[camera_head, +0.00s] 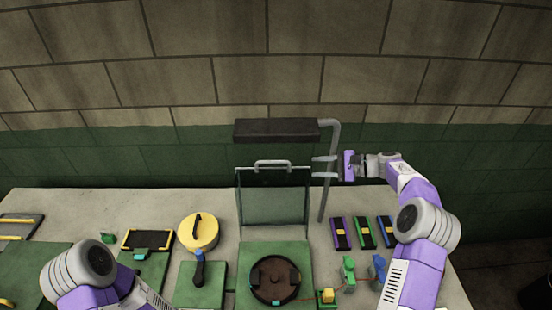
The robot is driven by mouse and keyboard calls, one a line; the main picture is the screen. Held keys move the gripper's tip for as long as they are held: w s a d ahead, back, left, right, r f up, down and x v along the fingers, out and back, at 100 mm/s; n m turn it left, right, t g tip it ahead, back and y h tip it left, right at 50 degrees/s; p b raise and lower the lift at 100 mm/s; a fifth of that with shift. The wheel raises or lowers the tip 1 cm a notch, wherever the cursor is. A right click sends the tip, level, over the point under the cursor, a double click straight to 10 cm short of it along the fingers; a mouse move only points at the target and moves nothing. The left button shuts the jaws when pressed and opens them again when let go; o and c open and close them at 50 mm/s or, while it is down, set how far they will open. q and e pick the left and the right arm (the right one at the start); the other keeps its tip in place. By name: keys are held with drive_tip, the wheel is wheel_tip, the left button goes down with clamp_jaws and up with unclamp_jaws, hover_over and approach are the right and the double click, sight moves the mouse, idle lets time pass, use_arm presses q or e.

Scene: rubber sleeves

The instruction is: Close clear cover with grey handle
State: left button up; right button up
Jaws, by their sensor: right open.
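The clear cover (273,204) stands upright, raised at the back of a green base plate (242,256). Its grey handle (272,164) runs along the top edge. My right gripper (315,167) is just right of the cover's top right corner, at about the handle's height in the picture. Its two fingers point left, apart and with nothing between them. I cannot tell whether they touch the cover's edge. My left arm comes in at the bottom left, and its gripper is out of the frame.
A round dark fixture (275,280) sits on the green plate in front of the cover. A dark bar lamp (276,130) hangs on a grey post behind. A yellow round lid (199,232), several striped blocks (363,233) and small green and blue pieces (349,268) stand around it on the table.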

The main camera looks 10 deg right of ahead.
sight(275, 163)
use_arm(q)
wheel_tip(275, 163, up, 3)
drive_tip(key=p, duration=0.3)
drive_tip(key=shift+r, duration=0.1)
use_arm(e)
drive_tip(key=x, duration=0.4)
drive_tip(key=r+x, duration=0.1)
drive_tip(key=x, duration=0.4)
drive_tip(key=r+x, duration=0.1)
drive_tip(key=x, duration=0.3)
drive_tip(key=shift+w+a+r, duration=0.2)
drive_tip(key=shift+w+a, duration=0.05)
drive_tip(key=shift+a, duration=0.15)
use_arm(q)
drive_tip(key=shift+r, duration=0.1)
use_arm(e)
drive_tip(key=shift+w+a+f, duration=0.25)
drive_tip(key=shift+a, duration=0.3)
drive_tip(key=shift+c, duration=0.4)
clamp_jaws()
